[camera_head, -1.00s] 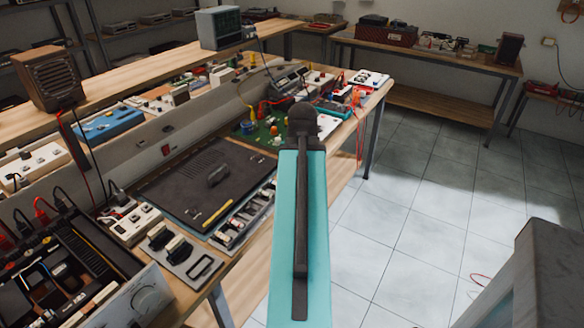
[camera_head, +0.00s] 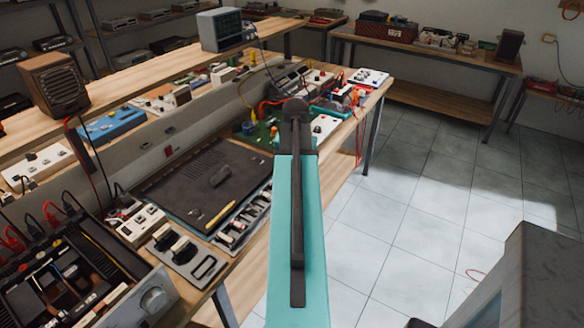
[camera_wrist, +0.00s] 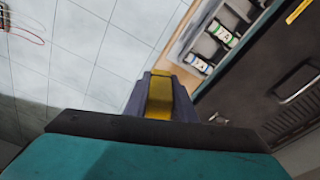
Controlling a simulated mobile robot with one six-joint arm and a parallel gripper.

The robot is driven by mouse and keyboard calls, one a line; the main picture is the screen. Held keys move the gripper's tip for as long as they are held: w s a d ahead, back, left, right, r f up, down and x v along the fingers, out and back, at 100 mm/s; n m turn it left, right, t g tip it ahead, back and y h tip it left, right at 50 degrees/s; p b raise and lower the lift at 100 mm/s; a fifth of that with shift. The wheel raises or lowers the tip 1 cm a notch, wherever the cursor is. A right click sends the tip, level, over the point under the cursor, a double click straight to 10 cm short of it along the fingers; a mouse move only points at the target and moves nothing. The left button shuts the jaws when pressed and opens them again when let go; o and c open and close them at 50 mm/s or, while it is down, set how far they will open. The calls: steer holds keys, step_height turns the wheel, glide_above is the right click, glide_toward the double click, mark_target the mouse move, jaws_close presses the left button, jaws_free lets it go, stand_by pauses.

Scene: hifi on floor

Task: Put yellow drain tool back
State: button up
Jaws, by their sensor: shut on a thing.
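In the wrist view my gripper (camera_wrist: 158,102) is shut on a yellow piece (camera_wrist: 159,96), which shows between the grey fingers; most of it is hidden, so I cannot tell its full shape. The gripper is over the bench's front edge, with floor tiles to its left. In the head view my own arm hides the gripper. Another slim yellow tool (camera_head: 219,216) lies on the dark mat (camera_head: 185,190) near its front corner. Its end also shows at the top right of the wrist view (camera_wrist: 298,11).
A narrow compartment tray (camera_head: 243,222) with small cylinders lies along the mat's front edge. A black open case (camera_head: 75,275) and switch boxes (camera_head: 182,255) stand at the left. A green circuit board (camera_head: 258,135) lies beyond the mat.

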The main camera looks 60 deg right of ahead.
steer(key=shift+w+d+f+p, duration=0.15)
steer(key=shift+w+d+p, duration=0.2)
steer(key=shift+w+d, duration=0.85)
steer(key=shift+w+d+f+p, duration=0.15)
steer(key=shift+w+d+p, duration=0.2)
steer(key=shift+w+d, duration=0.8)
steer(key=shift+s+d, duration=0.1)
steer(key=shift+f+p, duration=0.6)
steer(key=shift+f, duration=1.15)
steer(key=shift+f, duration=0.1)
steer(key=o, duration=1)
steer(key=shift+r, duration=0.2)
steer(key=shift+s+a+r+b, duration=0.1)
steer(key=shift+a+r+b, duration=0.2)
steer(key=shift+r, duration=1.65)
steer(key=shift+s+a+r+b, duration=0.15)
steer(key=shift+r+b, duration=0.2)
steer(key=shift+r, duration=1.6)
steer(key=shift+s+a+r+b, duration=0.1)
steer(key=shift+a+r+b, duration=0.2)
steer(key=shift+r, duration=1.65)
